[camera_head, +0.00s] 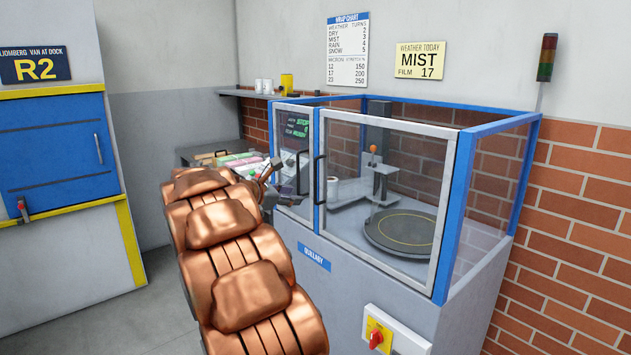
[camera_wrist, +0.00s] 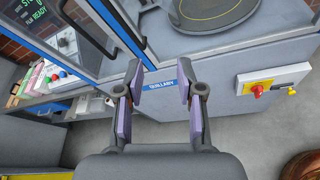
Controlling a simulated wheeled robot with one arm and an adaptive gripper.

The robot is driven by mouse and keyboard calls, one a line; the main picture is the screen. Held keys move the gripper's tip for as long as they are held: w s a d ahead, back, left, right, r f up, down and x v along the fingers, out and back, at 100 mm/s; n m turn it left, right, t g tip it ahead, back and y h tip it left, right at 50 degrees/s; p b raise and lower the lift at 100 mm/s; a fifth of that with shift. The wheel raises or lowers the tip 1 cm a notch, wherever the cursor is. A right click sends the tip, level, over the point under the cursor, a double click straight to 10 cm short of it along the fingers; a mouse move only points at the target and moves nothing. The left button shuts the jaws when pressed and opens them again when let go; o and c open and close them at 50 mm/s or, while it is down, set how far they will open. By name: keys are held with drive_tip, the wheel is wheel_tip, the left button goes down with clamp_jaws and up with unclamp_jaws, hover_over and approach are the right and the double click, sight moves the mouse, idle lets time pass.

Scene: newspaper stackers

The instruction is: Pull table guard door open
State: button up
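The guard door (camera_head: 432,215) in front of the round turntable (camera_head: 405,232) is a clear panel in a white frame. It looks shut in the blue-framed enclosure. Its black upright handle (camera_head: 320,180) is on its left edge. The turntable also shows at the top of the wrist view (camera_wrist: 215,10). My gripper (camera_wrist: 160,88) is open and empty in the wrist view, with the cabinet's blue label (camera_wrist: 161,85) behind the gap. In the head view my gripper (camera_head: 268,176) is left of the handle, partly hidden by my copper arm, apart from the door.
A narrower door with its own black handle (camera_head: 302,172) adjoins on the left, by a control panel (camera_head: 297,127). A red switch on a yellow plate (camera_head: 377,336) sticks out from the cabinet front. Floor lies clear at left.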

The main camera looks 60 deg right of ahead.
sight(315, 172)
drive_tip(key=shift+w+d+r+n+h+b, duration=0.1)
drive_tip(key=shift+w+d+n+h+b, duration=0.45)
drive_tip(key=shift+d, duration=2.55)
drive_tip(key=shift+w+d+r+n+h+b, duration=0.1)
drive_tip(key=shift+w+d+n+h, duration=0.75)
drive_tip(key=shift+d, duration=2.3)
drive_tip(key=shift+w+d+r+n+h+b, duration=0.1)
drive_tip(key=shift+w+d+n+h+b, duration=0.6)
drive_tip(key=shift+d, duration=2.4)
drive_tip(key=shift+w+n+p, duration=0.1)
drive_tip(key=shift+n+p, duration=0.3)
clamp_jaws()
